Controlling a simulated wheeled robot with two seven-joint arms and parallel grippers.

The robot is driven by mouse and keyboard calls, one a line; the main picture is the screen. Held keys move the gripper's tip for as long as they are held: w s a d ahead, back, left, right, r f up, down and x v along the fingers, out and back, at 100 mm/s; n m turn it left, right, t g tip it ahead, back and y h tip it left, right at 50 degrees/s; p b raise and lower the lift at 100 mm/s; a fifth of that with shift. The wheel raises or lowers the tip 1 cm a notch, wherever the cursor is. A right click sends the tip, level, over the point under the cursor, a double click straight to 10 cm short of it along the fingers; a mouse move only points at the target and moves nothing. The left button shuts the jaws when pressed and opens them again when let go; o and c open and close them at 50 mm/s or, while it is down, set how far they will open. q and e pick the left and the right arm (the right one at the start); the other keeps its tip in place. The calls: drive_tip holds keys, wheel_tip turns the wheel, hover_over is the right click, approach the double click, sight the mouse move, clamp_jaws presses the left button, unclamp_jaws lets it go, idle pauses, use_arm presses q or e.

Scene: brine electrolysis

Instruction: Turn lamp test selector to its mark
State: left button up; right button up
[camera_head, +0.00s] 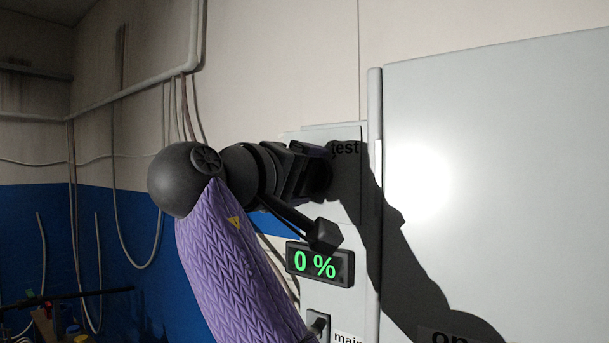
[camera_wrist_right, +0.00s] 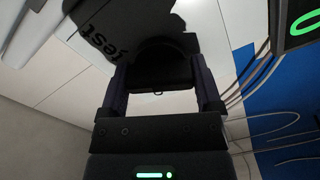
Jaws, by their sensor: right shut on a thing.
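The lamp test selector (camera_wrist_right: 158,68) is a dark, rounded knob between the two fingers of my right gripper (camera_wrist_right: 160,88) in the right wrist view. The fingers are shut on it from both sides. In the head view my right gripper (camera_head: 322,170) reaches the light panel just below the word "test" (camera_head: 345,149) and hides the selector. The selector's mark and pointer cannot be made out. My left gripper is not in view.
A display (camera_head: 320,264) reading 0 % sits below the gripper. Under it is another dark switch (camera_head: 318,324) beside a partly cut-off "main" label (camera_head: 348,338). A large pale cabinet (camera_head: 500,160) stands to the right. Cables hang on the left wall.

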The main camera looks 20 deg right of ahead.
sight(301, 180)
drive_tip(key=shift+m, duration=1.9)
drive_tip(key=shift+f, duration=0.1)
drive_tip(key=o, duration=1)
drive_tip(key=shift+o, duration=0.2)
drive_tip(key=b+v, duration=0.2)
drive_tip(key=v, duration=0.3)
drive_tip(key=shift+f, duration=0.15)
drive_tip(key=v, duration=0.4)
drive_tip(key=shift+s+a+b, duration=0.3)
